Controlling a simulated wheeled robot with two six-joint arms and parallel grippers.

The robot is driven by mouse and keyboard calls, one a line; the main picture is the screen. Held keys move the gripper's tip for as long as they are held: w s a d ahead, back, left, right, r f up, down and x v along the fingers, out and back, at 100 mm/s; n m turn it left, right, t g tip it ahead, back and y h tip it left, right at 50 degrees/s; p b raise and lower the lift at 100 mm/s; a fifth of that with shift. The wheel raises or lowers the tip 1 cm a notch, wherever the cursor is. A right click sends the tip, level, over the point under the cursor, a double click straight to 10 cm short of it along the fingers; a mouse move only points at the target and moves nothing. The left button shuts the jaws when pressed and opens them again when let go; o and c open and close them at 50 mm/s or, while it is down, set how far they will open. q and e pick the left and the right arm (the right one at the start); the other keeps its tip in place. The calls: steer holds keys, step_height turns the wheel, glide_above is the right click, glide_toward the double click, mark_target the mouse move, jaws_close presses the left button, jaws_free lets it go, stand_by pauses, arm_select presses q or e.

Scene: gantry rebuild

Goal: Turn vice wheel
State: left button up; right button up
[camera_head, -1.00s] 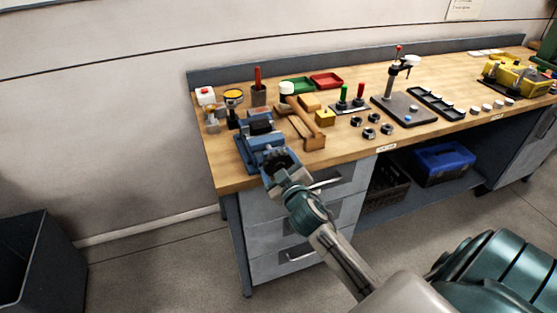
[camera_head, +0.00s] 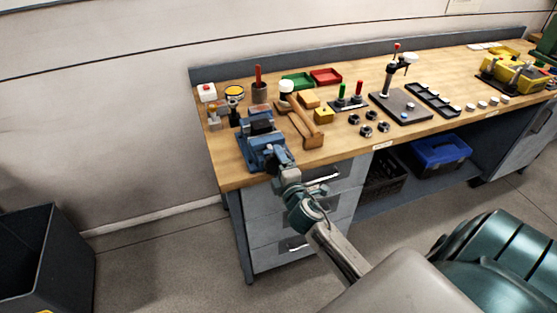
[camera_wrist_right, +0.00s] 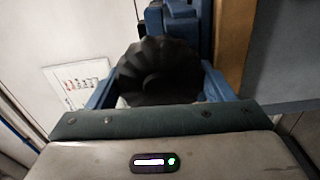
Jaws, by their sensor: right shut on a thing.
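The blue vice (camera_head: 258,138) stands at the left front corner of the workbench. In the right wrist view its dark, ribbed wheel (camera_wrist_right: 160,72) sits close in front of my right gripper (camera_wrist_right: 155,92), and blue vice parts (camera_wrist_right: 183,20) show behind it. A gripper finger shows on each side of the wheel, so the gripper is shut on it. In the head view my right gripper (camera_head: 281,160) reaches the front of the vice and mostly hides the wheel. My left gripper is not in view.
On the workbench (camera_head: 345,143), a mallet (camera_head: 302,115) lies right of the vice. A cup with a red-handled tool (camera_head: 259,90) stands behind. A dark bin (camera_head: 40,260) stands on the floor at left.

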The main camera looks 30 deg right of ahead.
steer(key=n+p, duration=0.2)
steer(key=n, duration=0.3)
steer(key=shift+n+p, duration=0.3)
steer(key=shift+p, duration=0.05)
steer(key=n+p, duration=0.2)
steer(key=n, duration=0.4)
steer(key=shift+p, duration=0.3)
steer(key=n+p, duration=0.2)
steer(key=n, duration=0.4)
steer(key=shift+n, duration=0.3)
steer(key=n+p, duration=0.2)
steer(key=n, duration=0.3)
steer(key=shift+f+n, duration=0.15)
steer(key=shift+n, duration=0.15)
steer(key=o, duration=1)
steer(key=shift+s, duration=0.15)
